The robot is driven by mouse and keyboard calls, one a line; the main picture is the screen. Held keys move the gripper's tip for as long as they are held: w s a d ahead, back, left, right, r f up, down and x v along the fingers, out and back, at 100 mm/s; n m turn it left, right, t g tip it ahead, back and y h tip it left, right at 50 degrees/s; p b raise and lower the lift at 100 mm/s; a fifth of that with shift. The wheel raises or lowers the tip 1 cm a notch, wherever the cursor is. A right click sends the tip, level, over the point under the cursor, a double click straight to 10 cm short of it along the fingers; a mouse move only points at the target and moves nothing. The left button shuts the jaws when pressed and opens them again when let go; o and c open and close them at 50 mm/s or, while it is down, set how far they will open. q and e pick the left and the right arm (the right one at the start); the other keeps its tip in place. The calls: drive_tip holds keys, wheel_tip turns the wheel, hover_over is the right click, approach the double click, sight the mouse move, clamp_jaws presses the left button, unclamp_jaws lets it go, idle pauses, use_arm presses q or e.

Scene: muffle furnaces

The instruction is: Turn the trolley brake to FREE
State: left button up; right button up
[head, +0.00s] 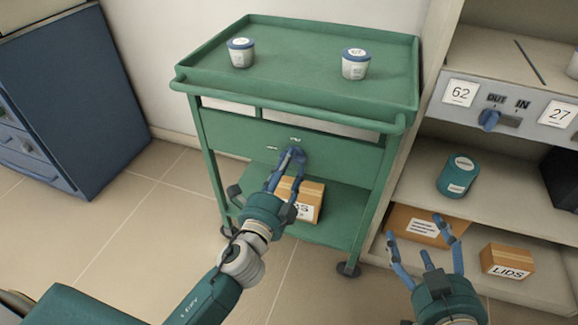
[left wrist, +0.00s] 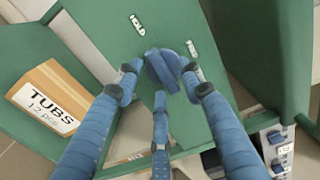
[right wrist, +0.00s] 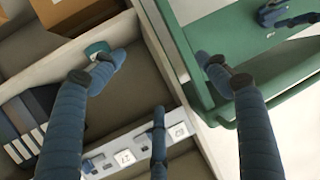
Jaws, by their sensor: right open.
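The green trolley (head: 235,135) stands at the middle of the head view. My left gripper (head: 287,162) reaches the panel and is shut on the knob, fingers on both sides; the exact contact is partly hidden. My right gripper (head: 425,240) is open and empty, in front of the shelf to the right of the trolley.
Two lidded tubs (head: 241,53) (head: 356,64) stand on the trolley top. A carton (head: 309,203) is on its lower shelf. At right, a shelf unit (head: 520,205) holds a teal jar (head: 457,177) and cartons (head: 508,262). A blue cabinet (head: 75,100) is at left; floor between is clear.

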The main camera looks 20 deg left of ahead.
use_arm(q)
drive_tip(key=shift+w, duration=0.2)
clamp_jaws()
